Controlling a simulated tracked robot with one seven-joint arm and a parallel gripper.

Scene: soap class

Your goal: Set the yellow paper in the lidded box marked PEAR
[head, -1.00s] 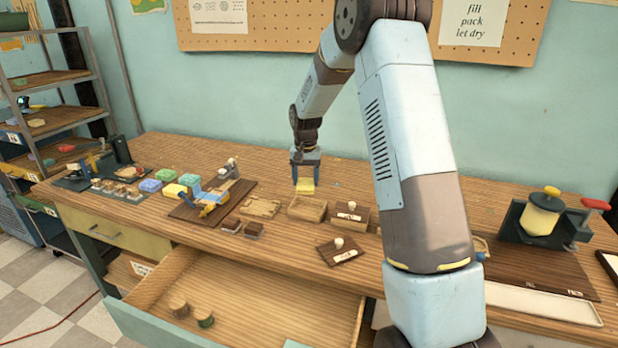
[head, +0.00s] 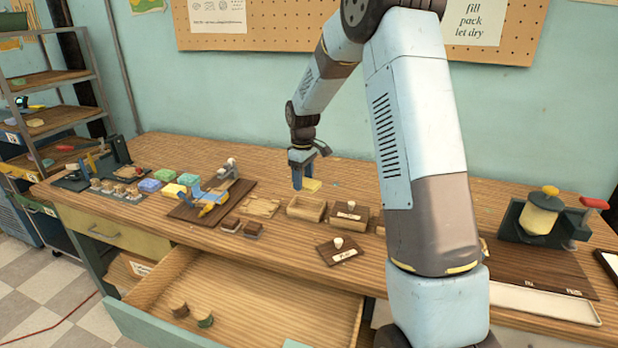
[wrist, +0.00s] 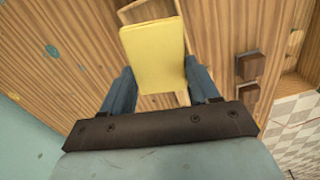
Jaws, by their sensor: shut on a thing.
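The yellow paper (head: 313,185) is held between the fingers of my gripper (head: 305,181), above the back of the workbench. In the wrist view the paper (wrist: 153,55) is a flat yellow sheet or packet standing out past the fingers. An open wooden box (head: 306,214) stands just below and in front of the paper in the head view. To its right is a box with a knobbed, labelled dark lid (head: 350,218). Another dark lid (head: 337,254) with a white knob and label lies on the bench in front. The label words are too small to read.
A flat light wooden piece (head: 261,208) and two small dark blocks (head: 241,228) lie left of the open box. A dark board with a blue and yellow tool (head: 208,198) is further left. An open drawer (head: 250,290) juts out in front. A yellow-drum device (head: 541,213) stands right.

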